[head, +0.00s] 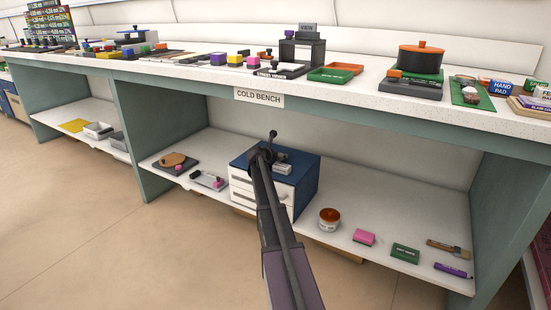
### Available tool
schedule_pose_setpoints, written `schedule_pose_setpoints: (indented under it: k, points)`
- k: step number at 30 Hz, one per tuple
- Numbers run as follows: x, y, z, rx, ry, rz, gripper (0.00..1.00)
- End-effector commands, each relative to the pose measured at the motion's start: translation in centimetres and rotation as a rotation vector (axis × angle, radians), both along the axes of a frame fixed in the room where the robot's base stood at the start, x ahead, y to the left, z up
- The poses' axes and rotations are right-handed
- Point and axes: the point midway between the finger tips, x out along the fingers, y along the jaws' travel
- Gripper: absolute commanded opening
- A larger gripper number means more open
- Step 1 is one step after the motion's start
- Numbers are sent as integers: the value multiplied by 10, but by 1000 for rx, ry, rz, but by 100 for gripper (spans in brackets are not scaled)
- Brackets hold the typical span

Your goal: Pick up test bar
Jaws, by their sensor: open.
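My gripper (266,153) is at the end of my dark arm, in front of the blue drawer cabinet (306,175) on the lower shelf. It is open, but its fingertips are small and partly covered by the arm. I see nothing between them. A small light grey piece (284,169) shows just right of the gripper, at the cabinet's top; its label is not readable. I cannot tell which thing in view is the test bar. Several small bars and blocks lie on the bench top, too small to tell apart.
The bench top (460,112) with the "COLD BENCH" sign (259,97) overhangs the lower shelf (390,225). A jar (329,219), a pink block (364,237), a green box (405,253) and a brush (449,249) stand right of the cabinet.

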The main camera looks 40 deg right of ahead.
Motion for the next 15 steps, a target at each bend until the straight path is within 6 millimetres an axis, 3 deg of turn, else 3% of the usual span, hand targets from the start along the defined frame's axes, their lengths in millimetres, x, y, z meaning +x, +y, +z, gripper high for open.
schedule_pose_setpoints:
  k: [6, 12, 14, 15]
  points:
    - [0, 0, 0, 0, 0, 0, 97]
    - [0, 0, 0, 0, 0, 0, 38]
    - [0, 0, 0, 0, 0, 0, 37]
    - [0, 0, 0, 0, 0, 0, 30]
